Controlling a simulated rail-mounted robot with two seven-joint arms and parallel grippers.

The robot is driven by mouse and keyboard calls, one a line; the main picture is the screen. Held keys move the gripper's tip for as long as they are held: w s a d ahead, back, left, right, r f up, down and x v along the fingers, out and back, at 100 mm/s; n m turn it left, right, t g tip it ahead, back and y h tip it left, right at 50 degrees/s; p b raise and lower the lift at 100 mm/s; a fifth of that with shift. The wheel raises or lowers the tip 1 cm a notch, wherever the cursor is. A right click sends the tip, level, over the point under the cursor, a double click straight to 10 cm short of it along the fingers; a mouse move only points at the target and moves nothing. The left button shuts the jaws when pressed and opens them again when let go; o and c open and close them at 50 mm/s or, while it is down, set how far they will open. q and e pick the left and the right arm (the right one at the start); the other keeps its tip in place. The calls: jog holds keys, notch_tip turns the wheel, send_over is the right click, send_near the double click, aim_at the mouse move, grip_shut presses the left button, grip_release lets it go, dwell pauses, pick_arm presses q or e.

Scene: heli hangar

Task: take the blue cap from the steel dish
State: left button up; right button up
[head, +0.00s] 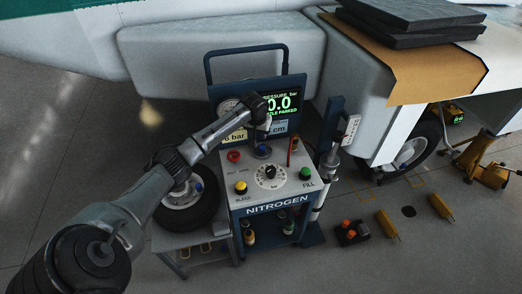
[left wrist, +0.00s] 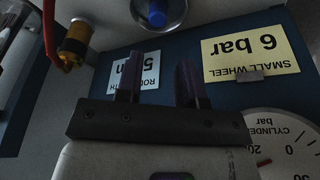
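The blue cap (left wrist: 157,14) sits in the round steel dish (left wrist: 177,15) at the top edge of the left wrist view, which cuts off the dish's far side. In the head view the blue cap (head: 263,150) shows small on top of the nitrogen cart, below my left gripper (head: 267,128). In the left wrist view my left gripper (left wrist: 165,68) has its two dark fingers apart with nothing between them. The cap lies beyond the fingertips, apart from them. My right gripper is in neither view.
The nitrogen cart (head: 270,211) carries knobs, a dial and a pressure screen (head: 279,104). A red rod (head: 293,150) stands right of the dish. A yellow "6 bar" card (left wrist: 250,55) and a gauge (left wrist: 285,150) are near the fingers. A wheel (head: 184,215) lies left of the cart.

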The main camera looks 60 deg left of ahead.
pick_arm(q)
jog(key=b, duration=0.1)
send_over(262, 146)
jog(key=s+d, duration=0.1)
notch_tip(262, 146, down, 4)
jog(key=shift+s+f, duration=0.15)
jog(key=shift+f, duration=0.05)
jog(key=shift+a+f, duration=0.15)
jog(key=shift+f, duration=0.35)
jog(key=shift+f+b, duration=0.45)
jog(key=shift+b, duration=0.05)
jog(key=b+x, duration=0.2)
jog(key=x, duration=0.1)
jog(key=shift+f, duration=0.15)
jog(key=shift+w+f, duration=0.35)
jog(key=shift+f, duration=0.2)
jog(key=shift+c, duration=0.4)
jog(key=c, duration=0.5)
